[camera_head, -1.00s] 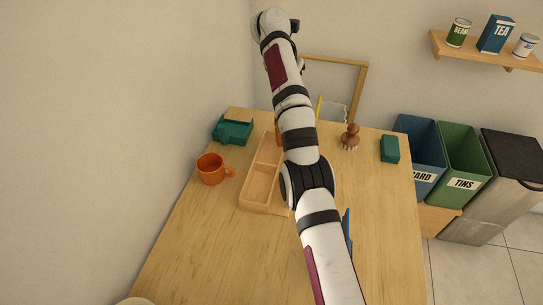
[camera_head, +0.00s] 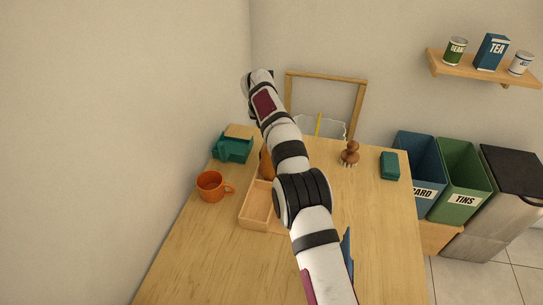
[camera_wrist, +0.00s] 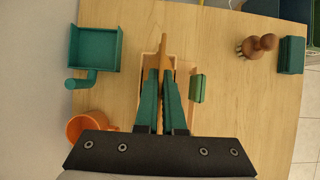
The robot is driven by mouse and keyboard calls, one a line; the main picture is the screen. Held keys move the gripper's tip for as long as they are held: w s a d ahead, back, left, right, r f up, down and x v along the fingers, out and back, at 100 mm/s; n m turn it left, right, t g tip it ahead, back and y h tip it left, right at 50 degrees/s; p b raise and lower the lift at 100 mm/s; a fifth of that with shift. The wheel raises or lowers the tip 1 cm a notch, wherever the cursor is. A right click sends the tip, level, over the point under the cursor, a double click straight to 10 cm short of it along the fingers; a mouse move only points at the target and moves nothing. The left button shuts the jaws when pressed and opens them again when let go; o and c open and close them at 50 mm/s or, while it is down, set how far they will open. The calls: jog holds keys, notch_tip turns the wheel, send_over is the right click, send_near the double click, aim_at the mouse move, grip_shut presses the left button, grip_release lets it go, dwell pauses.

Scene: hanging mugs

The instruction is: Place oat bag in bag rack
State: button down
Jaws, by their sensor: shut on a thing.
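My gripper (camera_wrist: 160,76) has its teal fingers close together on a narrow tan-brown thing, which looks like the oat bag (camera_wrist: 166,46) seen edge-on. It reaches out beyond the fingertips. In the head view it shows as an orange-brown patch (camera_head: 266,166) left of my arm, which hides the gripper. A light wooden tray-like holder with compartments (camera_head: 246,217), perhaps the bag rack, lies on the table. In the wrist view it lies under the fingers, and the bag is over its far part. I cannot tell whether they touch.
An orange mug (camera_head: 209,187) and a teal holder (camera_head: 233,148) stand left of the rack. A brown brush (camera_head: 349,155) and a teal block (camera_head: 390,166) stand to the right. A small green block (camera_wrist: 197,88) lies right of the fingers. A wooden frame (camera_head: 326,76) stands behind the table.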

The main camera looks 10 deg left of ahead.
jog(key=shift+f, duration=0.6)
jog(key=c, duration=1)
grip_release()
